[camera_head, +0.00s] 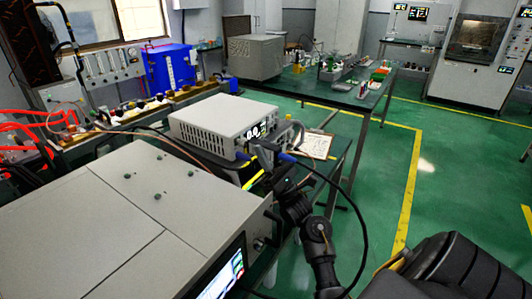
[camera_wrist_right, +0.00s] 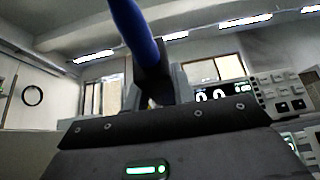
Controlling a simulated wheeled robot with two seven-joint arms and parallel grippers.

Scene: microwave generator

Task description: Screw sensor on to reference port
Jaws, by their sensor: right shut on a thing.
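The white meter box (camera_head: 222,112) with a lit display stands on the bench in the middle of the head view. Its display (camera_wrist_right: 222,91) and keypad (camera_wrist_right: 282,92) show at the right in the right wrist view. My right gripper (camera_head: 268,160) is close in front of the meter's front face. It is shut on the sensor, whose blue body (camera_head: 288,157) sticks out with a black cable. In the right wrist view the blue sensor (camera_wrist_right: 135,28) rises tilted from between the fingers. The reference port is hidden or too small to tell. My left gripper is not in view.
A large grey instrument (camera_head: 110,215) with a screen fills the lower left. A clipboard with paper (camera_head: 316,144) lies on the bench right of the meter. The sensor's black cable (camera_head: 362,215) loops down past my right arm. Green floor (camera_head: 465,180) is free at the right.

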